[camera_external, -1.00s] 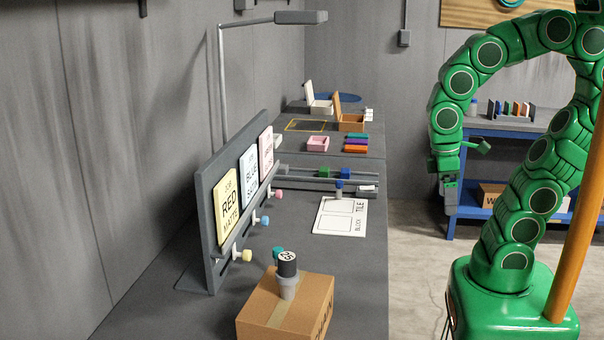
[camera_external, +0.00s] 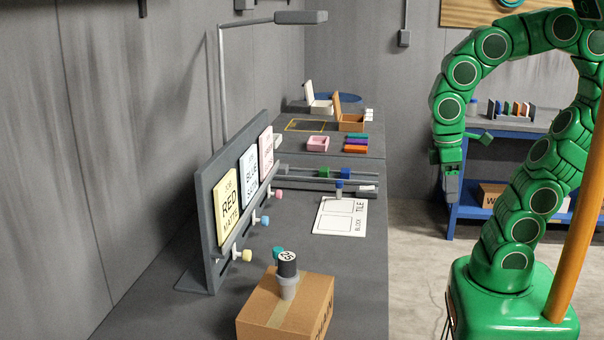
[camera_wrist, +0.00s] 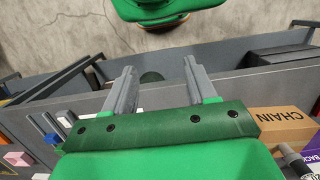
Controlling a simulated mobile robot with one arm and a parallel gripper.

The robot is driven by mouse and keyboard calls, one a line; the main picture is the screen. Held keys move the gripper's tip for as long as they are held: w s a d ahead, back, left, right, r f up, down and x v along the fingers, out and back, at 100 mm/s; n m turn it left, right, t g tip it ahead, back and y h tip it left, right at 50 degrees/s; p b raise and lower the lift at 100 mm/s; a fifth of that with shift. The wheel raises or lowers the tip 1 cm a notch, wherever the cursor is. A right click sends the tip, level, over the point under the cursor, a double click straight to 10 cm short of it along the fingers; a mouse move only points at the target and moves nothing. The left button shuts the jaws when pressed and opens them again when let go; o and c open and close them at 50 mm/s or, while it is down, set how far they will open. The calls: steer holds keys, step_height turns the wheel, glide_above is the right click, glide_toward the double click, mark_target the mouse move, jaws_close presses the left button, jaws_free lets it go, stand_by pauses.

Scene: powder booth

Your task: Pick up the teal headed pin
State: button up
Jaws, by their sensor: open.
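A teal round head (camera_external: 278,252), likely the teal headed pin, shows on the table side of a grey cup with a black lid in the external view. The cup and the cardboard box hide the rest of it. I cannot make it out in the wrist view. My gripper (camera_external: 451,188) hangs to the right of the table, over the floor and well away from the teal head. In the wrist view my gripper (camera_wrist: 160,70) is open, with nothing between its two grey fingers.
The cardboard box (camera_external: 310,300) carries the cup (camera_external: 288,285). Yellow (camera_external: 245,255), blue (camera_external: 264,220) and pink (camera_external: 277,194) headed pins stick out below the sign board (camera_external: 205,200). A white card (camera_external: 340,225) lies mid-table. Bare table lies between card and box.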

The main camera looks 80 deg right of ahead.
step_height(320, 180, up, 3)
steer(key=m+y, duration=1.3)
steer(key=m, duration=0.4)
glide_above(282, 249)
steer(key=d, duration=0.5)
steer(key=f, duration=1.4)
steer(key=shift+w+f, duration=0.35)
steer(key=shift+f, duration=0.05)
steer(key=shift+s+a+f+y, duration=0.15)
steer(key=shift+a+f, duration=0.15)
steer(key=shift+a, duration=0.3)
steer(key=shift+w+a+f+y, duration=0.15)
steer(key=shift+a+f, duration=0.1)
steer(key=shift+a, duration=0.3)
steer(key=shift+w+f+x, duration=0.15)
steer(key=shift+w+x, duration=0.05)
steer(key=shift+x, duration=1.1)
steer(key=shift+w+f+x, duration=0.1)
steer(key=shift+w+x, duration=0.1)
steer(key=shift+x, duration=1.1)
steer(key=shift+d, duration=0.1)
jaws_close()
steer(key=shift+r, duration=0.1)
